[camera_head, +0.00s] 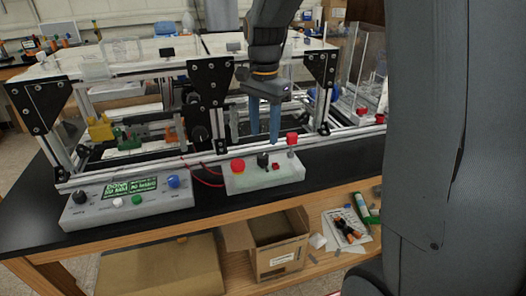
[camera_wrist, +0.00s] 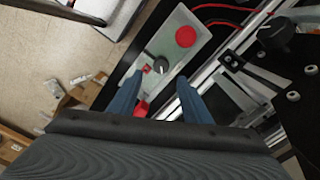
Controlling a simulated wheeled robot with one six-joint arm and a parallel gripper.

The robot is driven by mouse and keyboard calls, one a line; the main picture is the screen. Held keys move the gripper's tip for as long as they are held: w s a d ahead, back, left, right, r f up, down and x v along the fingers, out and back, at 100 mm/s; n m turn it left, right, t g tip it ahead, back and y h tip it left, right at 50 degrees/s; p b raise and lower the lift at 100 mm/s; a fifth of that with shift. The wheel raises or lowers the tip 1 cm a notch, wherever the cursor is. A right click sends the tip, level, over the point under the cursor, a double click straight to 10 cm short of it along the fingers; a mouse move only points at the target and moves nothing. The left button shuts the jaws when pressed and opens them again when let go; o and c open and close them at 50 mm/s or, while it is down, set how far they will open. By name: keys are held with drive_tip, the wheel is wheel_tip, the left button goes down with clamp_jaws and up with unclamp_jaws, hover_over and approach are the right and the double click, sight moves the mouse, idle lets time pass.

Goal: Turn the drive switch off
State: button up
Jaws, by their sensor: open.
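A pale control box (camera_head: 240,184) sits at the front of the black bench, below the extrusion frame. No label shows which is the drive switch. My gripper (camera_head: 263,138) is open, blue fingers pointing down above the box. In the wrist view, the knob (camera_wrist: 162,66) appears between the fingertips (camera_wrist: 159,76), and the small red switch (camera_wrist: 146,69) is near the left fingertip. Contact cannot be told.
A second grey box (camera_head: 130,203) with green displays and a blue button stands left. The extrusion frame (camera_head: 215,75) rises behind the control box, with a red cable (camera_head: 203,178) beside it. An open cardboard box (camera_head: 275,258) sits on the lower shelf.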

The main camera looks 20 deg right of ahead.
sight(263, 155)
drive_tip(key=shift+w+a+f+p, duration=0.1)
drive_tip(key=shift+f+p, duration=0.85)
drive_tip(key=shift+f, duration=2.85)
drive_tip(key=c, duration=1)
